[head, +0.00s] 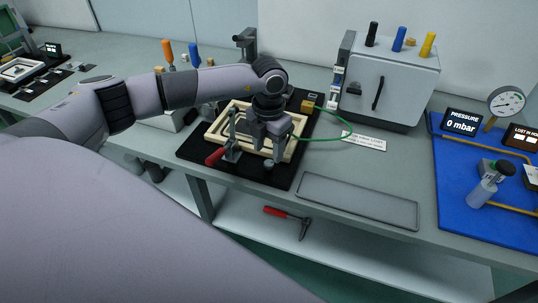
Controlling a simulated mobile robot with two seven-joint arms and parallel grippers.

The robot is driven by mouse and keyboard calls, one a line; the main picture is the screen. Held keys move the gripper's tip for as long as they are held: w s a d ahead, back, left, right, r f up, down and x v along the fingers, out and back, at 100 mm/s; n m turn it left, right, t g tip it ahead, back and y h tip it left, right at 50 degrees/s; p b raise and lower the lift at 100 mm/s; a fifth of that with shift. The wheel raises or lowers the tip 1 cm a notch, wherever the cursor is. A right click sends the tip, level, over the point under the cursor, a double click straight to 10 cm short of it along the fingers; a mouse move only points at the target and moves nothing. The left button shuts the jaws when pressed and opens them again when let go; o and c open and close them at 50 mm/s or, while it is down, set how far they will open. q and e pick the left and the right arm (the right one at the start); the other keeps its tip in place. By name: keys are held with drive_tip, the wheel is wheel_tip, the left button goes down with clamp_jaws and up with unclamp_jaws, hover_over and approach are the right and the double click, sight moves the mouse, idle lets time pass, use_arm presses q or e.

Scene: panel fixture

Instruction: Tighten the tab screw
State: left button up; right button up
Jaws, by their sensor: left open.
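A cream panel frame (228,116) lies in the fixture on a black base board (270,178) on the bench. A clamp with a red handle (215,156) stands at the frame's front left. My left gripper (270,150) is over the front right of the frame, fingers down and apart, with nothing visible between them. A small grey knob-like part (268,164) shows just below the fingers; I cannot tell whether they touch it. The tab screw cannot be made out; the gripper and wrist cover part of the frame. My right gripper is out of view.
An empty grey tray (358,200) lies right of the fixture. A green cable (335,138) loops beside it. A grey cabinet (390,85) stands behind. A blue mat (480,180) with gauge equipment is at right. A red-handled tool (285,213) lies on the lower shelf.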

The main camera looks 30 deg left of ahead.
sight(269, 162)
use_arm(q)
drive_tip(key=shift+f, duration=1.9)
clamp_jaws()
drive_tip(key=shift+m, duration=0.4)
